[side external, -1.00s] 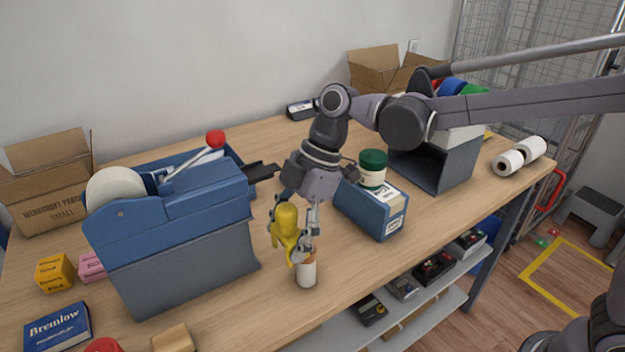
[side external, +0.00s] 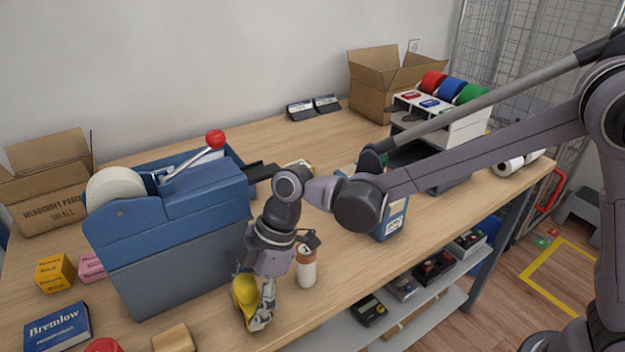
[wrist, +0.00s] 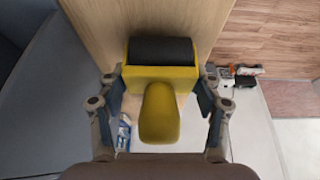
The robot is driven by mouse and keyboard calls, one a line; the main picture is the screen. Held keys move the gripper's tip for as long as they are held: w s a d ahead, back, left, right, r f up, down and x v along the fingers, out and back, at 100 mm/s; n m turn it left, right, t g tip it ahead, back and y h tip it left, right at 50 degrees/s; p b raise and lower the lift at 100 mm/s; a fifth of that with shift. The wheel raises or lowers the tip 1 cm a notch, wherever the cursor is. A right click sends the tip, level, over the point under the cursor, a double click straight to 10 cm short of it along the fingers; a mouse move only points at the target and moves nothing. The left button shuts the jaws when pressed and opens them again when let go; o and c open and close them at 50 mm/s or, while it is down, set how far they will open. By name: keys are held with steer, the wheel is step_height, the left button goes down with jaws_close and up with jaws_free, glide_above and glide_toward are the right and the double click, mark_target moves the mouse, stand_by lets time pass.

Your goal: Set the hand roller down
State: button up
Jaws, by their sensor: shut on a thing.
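The hand roller (side external: 245,294) has a yellow body and handle. In the wrist view its yellow handle (wrist: 160,117) points toward the camera, with a dark cylinder at its far end. My gripper (side external: 257,308) is shut on the roller, with a finger on each side of the yellow body; the fingers also show in the wrist view (wrist: 161,85). The roller is low over the front part of the wooden counter (side external: 215,325), in front of the grey-blue machine. I cannot tell whether it touches the counter.
The blue tape machine (side external: 175,245) stands close on the left. A white and brown cylinder (side external: 306,268) stands just right of my gripper. A wooden block (side external: 173,339) lies at the front left. The counter's front edge is near. A blue box (side external: 392,220) is partly hidden behind my arm.

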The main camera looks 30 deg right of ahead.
steer(key=shift+f, duration=0.25)
steer(key=shift+f, duration=0.2)
steer(key=shift+c, duration=1.3)
steer(key=o, duration=1.5)
